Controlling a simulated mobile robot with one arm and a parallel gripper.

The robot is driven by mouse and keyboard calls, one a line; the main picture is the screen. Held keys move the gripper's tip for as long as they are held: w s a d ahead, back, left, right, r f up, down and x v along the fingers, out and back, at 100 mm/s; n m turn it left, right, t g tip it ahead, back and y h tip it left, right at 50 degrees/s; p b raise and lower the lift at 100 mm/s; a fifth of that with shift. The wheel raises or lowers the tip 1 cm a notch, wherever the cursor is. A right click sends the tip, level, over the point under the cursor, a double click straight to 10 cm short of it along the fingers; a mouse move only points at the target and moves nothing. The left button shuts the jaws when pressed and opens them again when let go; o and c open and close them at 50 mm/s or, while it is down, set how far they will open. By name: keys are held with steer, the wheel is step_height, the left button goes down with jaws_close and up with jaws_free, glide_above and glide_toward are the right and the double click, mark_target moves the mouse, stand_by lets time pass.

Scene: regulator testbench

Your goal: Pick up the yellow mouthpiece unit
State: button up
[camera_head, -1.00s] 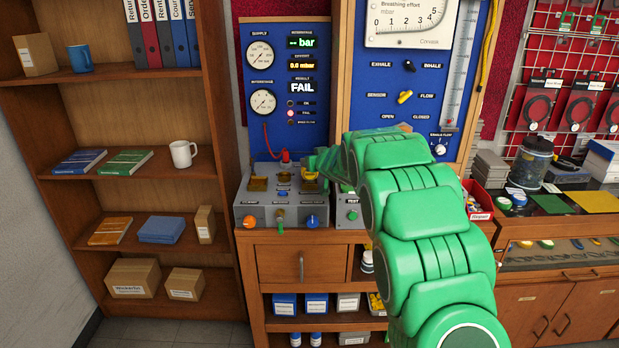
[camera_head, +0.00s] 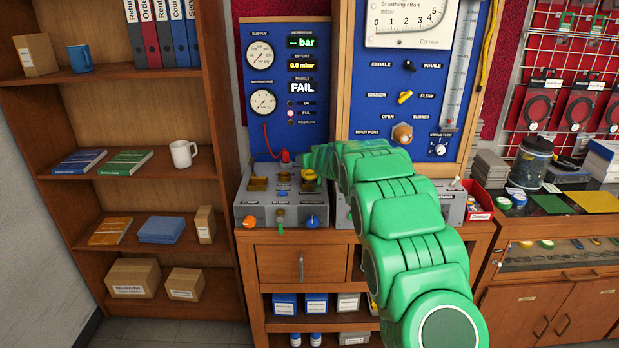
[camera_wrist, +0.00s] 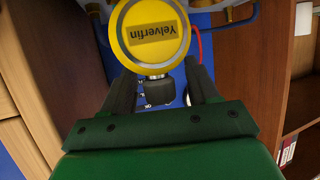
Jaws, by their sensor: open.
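The yellow mouthpiece unit (camera_head: 310,175) sits at the right end of the top of the grey bench box (camera_head: 283,212). In the wrist view it (camera_wrist: 151,35) is a round yellow cover with a "Yelverfin" label and a dark metal fitting at its lower edge. My gripper (camera_wrist: 157,80) is open, with the unit ahead of and partly between its dark fingers. No grip on it shows. In the head view my green arm reaches in from the lower right and ends just behind and above the unit; the fingers are hard to make out there.
Levers (camera_head: 312,221) stick out at the box's front. The blue gauge panel (camera_head: 262,130) rises close behind. A second grey unit (camera_head: 452,205) is partly hidden by my arm. A wooden shelf (camera_head: 205,100) stands left.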

steer(key=shift+c, duration=0.4)
jaws_close()
steer(key=shift+r, duration=1.5)
steer(key=s+d+r, duration=0.2)
steer(key=s+r, duration=0.8)
steer(key=s, duration=0.3)
steer(key=shift+s, duration=0.4)
